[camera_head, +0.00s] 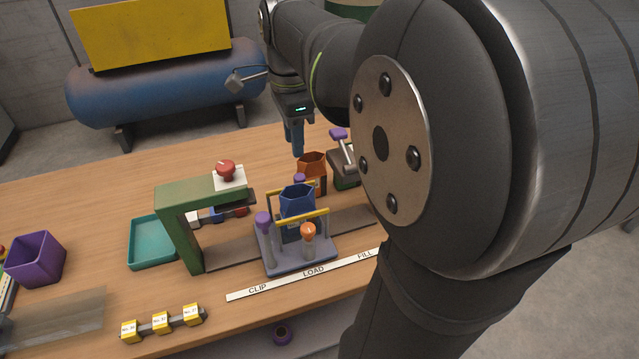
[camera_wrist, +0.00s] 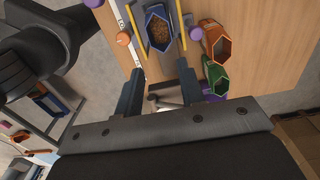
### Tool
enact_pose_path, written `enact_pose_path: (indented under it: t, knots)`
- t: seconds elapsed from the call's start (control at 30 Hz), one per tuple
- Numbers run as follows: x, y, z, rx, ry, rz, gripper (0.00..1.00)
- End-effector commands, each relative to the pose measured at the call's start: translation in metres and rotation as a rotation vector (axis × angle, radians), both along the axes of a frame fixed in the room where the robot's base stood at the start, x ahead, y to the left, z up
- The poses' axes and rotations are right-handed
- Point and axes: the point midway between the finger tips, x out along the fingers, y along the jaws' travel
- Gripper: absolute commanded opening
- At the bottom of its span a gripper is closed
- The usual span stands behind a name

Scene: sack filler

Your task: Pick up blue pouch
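The blue pouch (camera_head: 297,203) stands upright with its mouth open in a grey carriage (camera_head: 272,263) between yellow rails. In the wrist view the blue pouch (camera_wrist: 149,18) shows from above with brown grainy contents inside. My gripper (camera_head: 298,153) points down above the table, behind the pouch and apart from it. In the wrist view my gripper (camera_wrist: 159,68) is open, its two fingers apart with nothing held between them, and the pouch lies beyond the fingertips. The lower part of the pouch is partly hidden by the carriage.
An orange pouch (camera_head: 314,163) stands just behind the blue one; a green pouch (camera_wrist: 216,76) shows beside it in the wrist view. A green press frame (camera_head: 180,225) with a red knob stands left. A teal tray (camera_head: 150,263) and purple bin (camera_head: 36,262) lie farther left.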

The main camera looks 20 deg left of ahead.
Motion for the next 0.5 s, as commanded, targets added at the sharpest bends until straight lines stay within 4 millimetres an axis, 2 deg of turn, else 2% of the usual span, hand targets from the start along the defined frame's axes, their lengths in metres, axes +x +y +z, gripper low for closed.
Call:
enact_pose_path:
  t: [0.03, 0.1, 0.37, 0.5]
  knots:
    - [0.0, 0.0, 0.0, 0.0, 0.0, 0.0, 0.25]
    - [0.0, 0.0, 0.0, 0.0, 0.0, 0.0, 0.14]
    - [-0.0001, 0.0001, 0.0, 0.0, 0.0, 0.003, 0.14]
    - [-0.0008, 0.0021, -0.0003, -0.011, -0.004, 0.09, 0.14]
